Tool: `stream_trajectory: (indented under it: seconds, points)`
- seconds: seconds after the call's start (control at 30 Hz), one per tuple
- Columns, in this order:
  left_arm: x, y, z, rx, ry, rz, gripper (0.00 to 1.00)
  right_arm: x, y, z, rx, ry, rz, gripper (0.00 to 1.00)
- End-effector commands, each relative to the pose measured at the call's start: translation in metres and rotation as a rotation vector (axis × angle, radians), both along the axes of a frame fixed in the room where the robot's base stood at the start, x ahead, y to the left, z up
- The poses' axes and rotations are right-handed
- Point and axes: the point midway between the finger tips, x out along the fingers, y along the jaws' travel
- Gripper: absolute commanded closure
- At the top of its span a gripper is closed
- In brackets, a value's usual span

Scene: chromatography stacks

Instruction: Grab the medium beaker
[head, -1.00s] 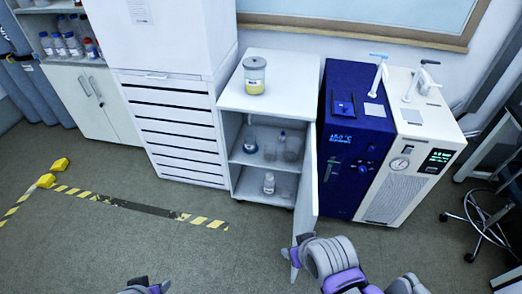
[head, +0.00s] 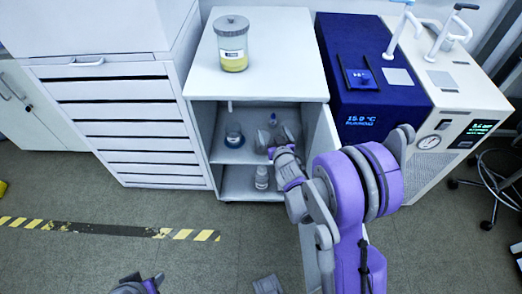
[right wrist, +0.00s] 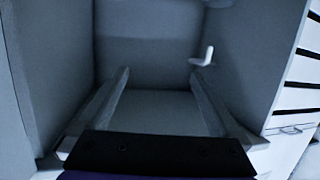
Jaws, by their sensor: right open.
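A white cabinet (head: 258,80) stands open, with glassware on its inner shelf. Clear, beaker-like glass (head: 262,138) on that shelf is partly hidden by my right gripper (head: 272,153). I cannot tell which piece is the medium beaker. My right gripper is open at the cabinet's front opening. In the right wrist view its two fingers (right wrist: 160,80) are spread, with nothing visible between them, facing grey inner walls. No beaker shows in that view. My left gripper (head: 140,285) is only partly in view at the bottom edge, and its jaws are unclear.
A flask with blue liquid (head: 234,135) stands left on the shelf, and a bottle (head: 262,178) on the lower one. The open door (head: 322,150) is beside my right arm. A jar with yellow liquid (head: 232,45) stands on top. A blue machine (head: 365,75) is at right.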

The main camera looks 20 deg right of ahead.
Motion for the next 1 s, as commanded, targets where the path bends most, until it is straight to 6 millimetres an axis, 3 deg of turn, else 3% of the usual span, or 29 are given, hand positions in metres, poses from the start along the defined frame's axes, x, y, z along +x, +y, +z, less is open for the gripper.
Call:
stream_trajectory:
  seconds: [0.03, 0.2, 0.4, 0.57, 0.9, 1.0]
  points:
    - [0.001, 0.000, -0.021, 0.000, 0.007, 0.000, 0.50, 0.009, -0.006, -0.036, -0.005, -0.037, 0.011, 0.00]
    - [0.005, 0.000, -0.055, 0.000, 0.019, 0.000, 0.50, 0.021, -0.011, -0.108, -0.015, -0.157, 0.075, 0.00]
    - [0.008, 0.000, -0.077, 0.000, 0.025, 0.000, 0.50, 0.018, -0.010, -0.162, -0.017, -0.240, 0.140, 0.00]
    - [0.008, 0.000, -0.078, 0.000, 0.025, 0.000, 0.50, 0.016, -0.008, -0.176, -0.017, -0.265, 0.165, 0.00]
    - [0.002, 0.000, -0.024, 0.000, 0.008, 0.000, 0.50, 0.044, -0.009, -0.170, -0.016, -0.270, 0.167, 0.00]
    - [0.002, 0.000, -0.032, 0.000, 0.011, 0.000, 0.50, 0.060, -0.010, -0.176, -0.017, -0.268, 0.167, 0.00]
